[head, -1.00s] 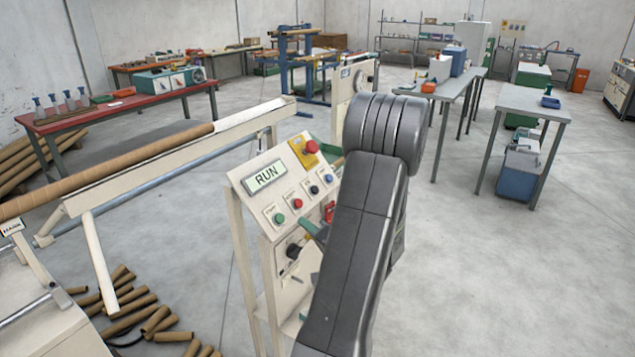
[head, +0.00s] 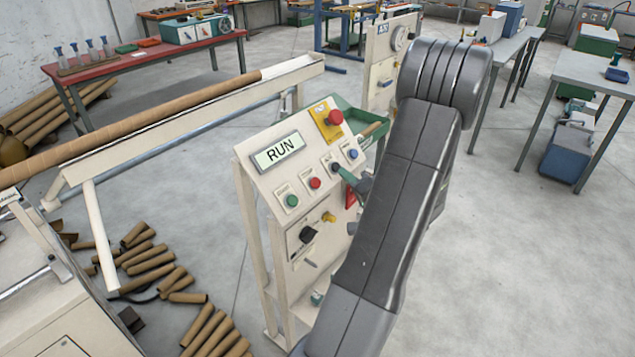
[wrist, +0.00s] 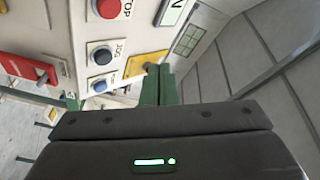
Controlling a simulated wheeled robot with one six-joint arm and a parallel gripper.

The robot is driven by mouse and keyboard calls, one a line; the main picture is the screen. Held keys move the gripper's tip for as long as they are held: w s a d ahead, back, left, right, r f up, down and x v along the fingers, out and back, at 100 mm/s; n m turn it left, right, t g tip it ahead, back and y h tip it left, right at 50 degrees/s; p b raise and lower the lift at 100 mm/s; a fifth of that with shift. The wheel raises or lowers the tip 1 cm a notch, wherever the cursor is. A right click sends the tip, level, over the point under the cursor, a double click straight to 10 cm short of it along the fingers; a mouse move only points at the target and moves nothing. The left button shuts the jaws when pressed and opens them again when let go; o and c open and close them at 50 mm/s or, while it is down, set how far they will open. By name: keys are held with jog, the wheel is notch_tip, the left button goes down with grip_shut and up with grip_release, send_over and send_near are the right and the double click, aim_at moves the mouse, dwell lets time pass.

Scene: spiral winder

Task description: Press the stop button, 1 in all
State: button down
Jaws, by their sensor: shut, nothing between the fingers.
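The cream control panel (head: 283,176) carries a row of buttons. The red stop button (head: 315,183) sits between the green start button (head: 292,201) and a dark jog button (head: 335,168). In the wrist view the stop button (wrist: 108,8) is at the top edge, partly cut off, with its label beside it. My gripper (head: 343,172) overlaps the panel near the jog button in the head view; I cannot tell its gap to the panel. In the wrist view its green fingers (wrist: 158,70) are together and empty, right of and below the stop button, apart from it in the picture.
The display (head: 277,153) reads RUN. A red mushroom button (head: 335,117) on a yellow plate stands above the row, and a blue button (head: 352,154) at its right end. A black knob (head: 307,235) is below. Cardboard tubes (head: 150,265) litter the floor at left.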

aim_at(315, 177)
jog(key=w+a+f+b, duration=0.3)
jog(key=w+a+f, duration=0.1)
jog(key=a+f, duration=0.1)
jog(key=shift+a+f, duration=0.25)
jog(key=shift+f, duration=0.1)
dwell(0.4)
jog(key=shift+w+a+f+b, duration=0.3)
jog(key=shift+a+f+b, duration=0.25)
jog(key=shift+b, duration=1.25)
dwell(2.0)
jog(key=shift+d+r, duration=0.1)
dwell(0.4)
jog(key=shift+s+d+r+b, duration=0.3)
jog(key=shift+s+d+r, duration=0.05)
jog(key=shift+d+r, duration=0.1)
jog(key=s+d+r, duration=0.2)
jog(key=d+r, duration=0.1)
jog(key=shift+s+r, duration=0.15)
dwell(0.4)
